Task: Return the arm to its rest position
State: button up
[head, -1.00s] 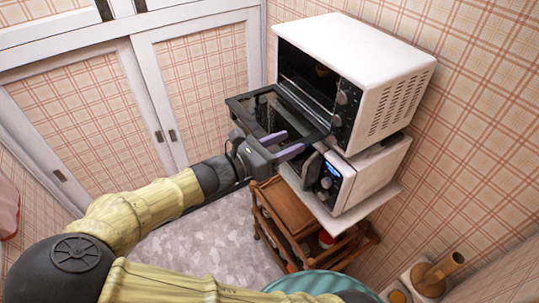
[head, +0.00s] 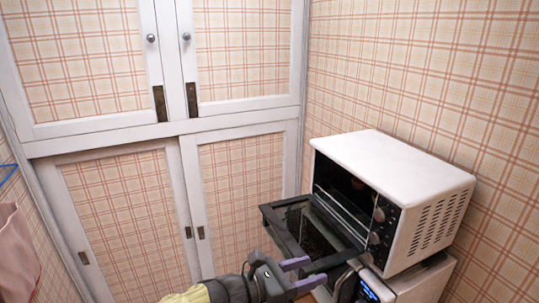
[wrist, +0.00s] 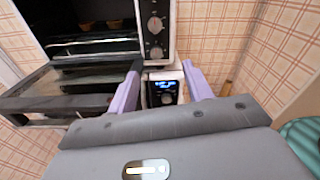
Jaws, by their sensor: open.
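My gripper (head: 302,273) is at the bottom of the head view, in front of the toaster oven's lowered door. Its two purple fingers are apart with nothing between them. The wrist view shows the open fingers (wrist: 160,88) pointing toward the ovens. Part of my yellow-sleeved arm shows at the bottom edge of the head view; the rest is out of frame.
A white toaster oven (head: 395,180) stands on a microwave (head: 425,282). Its glass door (head: 305,228) hangs open close to my gripper, left of the fingers in the wrist view. Paneled cabinets (head: 125,215) line the back wall.

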jog(key=s+d+f+m+g+y+b, duration=0.1)
jog(key=s+d+f+m+y+b, duration=0.1)
jog(key=f+m+y, duration=0.3)
jog(key=s+d+f+m+g+y+b, duration=0.1)
jog(key=f+m+y+b, duration=0.3)
jog(key=f+m, duration=0.4)
jog(key=s+d+f+m+g+y+b, duration=0.1)
jog(key=s+d+f+m+y+b, duration=0.2)
jog(key=f+m+y, duration=0.3)
jog(key=s+m+y+b, duration=0.1)
jog(key=m, duration=0.4)
jog(key=shift+d+f+g, duration=0.15)
jog(key=shift+f+g, duration=0.05)
jog(key=shift+g, duration=0.1)
jog(key=shift+s, duration=0.1)
